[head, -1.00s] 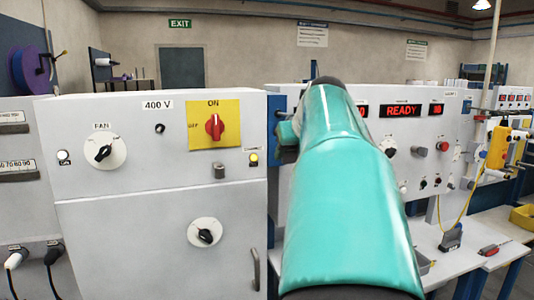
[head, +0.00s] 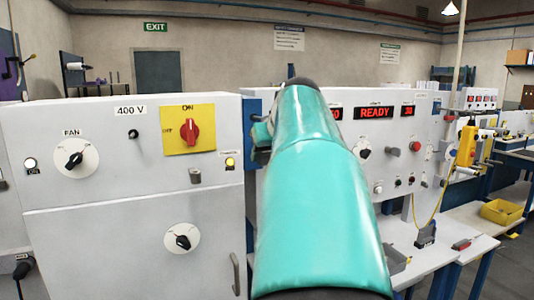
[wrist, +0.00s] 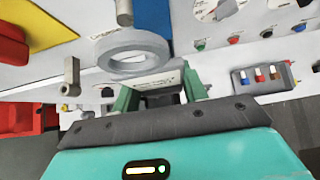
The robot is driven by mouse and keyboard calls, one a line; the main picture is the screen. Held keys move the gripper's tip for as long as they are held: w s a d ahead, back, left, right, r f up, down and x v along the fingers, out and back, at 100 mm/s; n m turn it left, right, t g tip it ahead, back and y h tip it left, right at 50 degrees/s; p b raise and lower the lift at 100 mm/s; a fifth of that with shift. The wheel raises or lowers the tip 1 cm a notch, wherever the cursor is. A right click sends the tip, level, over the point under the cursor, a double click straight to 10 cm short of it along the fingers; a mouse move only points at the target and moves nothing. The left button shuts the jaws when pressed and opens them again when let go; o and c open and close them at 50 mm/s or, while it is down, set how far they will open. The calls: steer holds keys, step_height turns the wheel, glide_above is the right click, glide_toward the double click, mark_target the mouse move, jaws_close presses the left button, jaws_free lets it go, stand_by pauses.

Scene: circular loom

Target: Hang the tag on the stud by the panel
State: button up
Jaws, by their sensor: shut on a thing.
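My gripper (wrist: 160,94) has green fingers and is shut on the tag (wrist: 155,79), a small pale plate with dark print. A thick grey ring (wrist: 132,50) stands out beyond the plate, and nothing shows through or hung in it. A grey stud (wrist: 70,75) with a raised end sits left of the ring, apart from it. It also shows in the head view (head: 195,176), below the right corner of the yellow switch plate. A pale peg (wrist: 125,12) ends just above the ring; contact cannot be told. My arm hides the gripper and tag in the head view.
The white cabinet panel (head: 90,190) carries a red switch (head: 190,131) and black dials. A console (head: 376,113) reading READY stands right of my arm. A yellow bin (head: 501,211) lies farther right. Several knobs (wrist: 235,40) project at the wrist view's upper right.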

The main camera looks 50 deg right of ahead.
steer(key=shift+w+d, duration=0.3)
steer(key=shift+w, duration=0.2)
steer(key=shift+w+d, duration=0.3)
steer(key=shift+w, duration=0.2)
stand_by(0.5)
steer(key=shift+w+d+f, duration=0.1)
steer(key=shift+w, duration=0.05)
steer(key=shift+f, duration=0.2)
stand_by(0.3)
steer(key=o, duration=1.2)
steer(key=shift+o, duration=0.2)
steer(key=shift+r, duration=0.1)
steer(key=s+f+v, duration=0.1)
steer(key=v, duration=0.7)
steer(key=shift+a, duration=0.35)
steer(key=shift+s, duration=0.1)
